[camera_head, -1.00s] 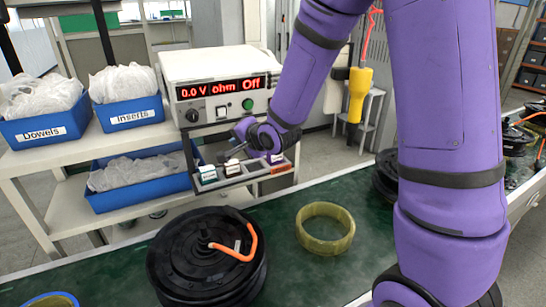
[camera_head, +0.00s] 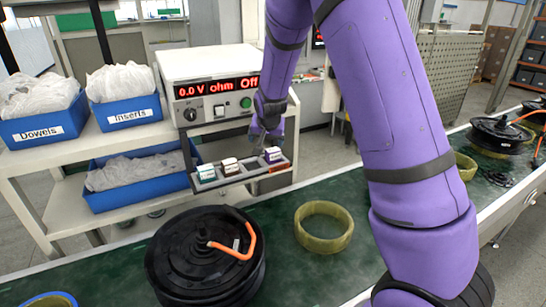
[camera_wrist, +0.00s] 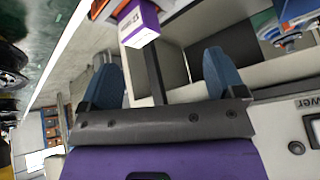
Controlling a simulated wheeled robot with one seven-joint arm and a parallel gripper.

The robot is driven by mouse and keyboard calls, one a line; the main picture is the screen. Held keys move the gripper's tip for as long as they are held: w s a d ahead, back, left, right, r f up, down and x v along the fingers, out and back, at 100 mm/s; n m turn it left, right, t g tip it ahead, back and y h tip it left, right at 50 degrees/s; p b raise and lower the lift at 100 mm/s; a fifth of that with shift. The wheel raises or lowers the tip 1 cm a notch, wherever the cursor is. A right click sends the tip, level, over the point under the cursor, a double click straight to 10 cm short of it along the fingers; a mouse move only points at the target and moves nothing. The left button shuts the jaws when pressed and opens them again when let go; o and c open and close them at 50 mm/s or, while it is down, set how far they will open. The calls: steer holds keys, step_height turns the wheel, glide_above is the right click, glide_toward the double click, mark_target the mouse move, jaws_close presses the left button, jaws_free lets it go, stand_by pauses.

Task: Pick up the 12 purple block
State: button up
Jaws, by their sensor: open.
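A purple block (camera_head: 273,154) with a white label sits in the right part of a small grey tray (camera_head: 237,180) in front of the meter. In the wrist view the purple-and-white block (camera_wrist: 138,26) shows at the top, left of centre, beyond the fingertips; its print is too small to read surely. My gripper (camera_wrist: 160,72) is open, with its two blue fingers spread and nothing between them. In the head view my gripper (camera_head: 264,138) points down just above the block, and its fingers are partly hidden.
A teal-and-white block (camera_head: 205,173) and a brown-and-white block (camera_head: 230,165) sit left in the same tray. The meter (camera_head: 213,82) stands close behind. Blue bins stand at left. A black hub motor (camera_head: 190,262) and a yellow ring (camera_head: 323,227) lie on the green conveyor.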

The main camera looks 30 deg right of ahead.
mark_target(272, 150)
steer(key=w+d+n+g, duration=0.1)
steer(key=n+g, duration=0.1)
steer(key=w+d+r+n+g, duration=0.1)
steer(key=n, duration=0.1)
steer(key=shift+d+r+g, duration=0.1)
steer(key=shift+d+g, duration=0.1)
steer(key=shift+g, duration=0.2)
steer(key=shift+w+a+r+n+g, duration=0.15)
steer(key=shift+r+n+g, duration=0.35)
steer(key=shift+n, duration=0.3)
steer(key=f, duration=0.3)
steer(key=d+f, duration=0.1)
steer(key=f, duration=0.1)
steer(key=shift+w+f, duration=0.15)
steer(key=shift+w, duration=0.1)
steer(key=shift+w+d+f, duration=0.15)
steer(key=shift+d+f, duration=0.05)
steer(key=shift+f, duration=0.65)
steer(key=shift+w+d+f, duration=0.2)
steer(key=shift+f, duration=0.7)
steer(key=shift+w+d+f, duration=0.15)
steer(key=shift+d+f, duration=0.05)
steer(key=shift+f, duration=0.65)
steer(key=c, duration=1.1)
steer(key=shift+c, duration=0.3)
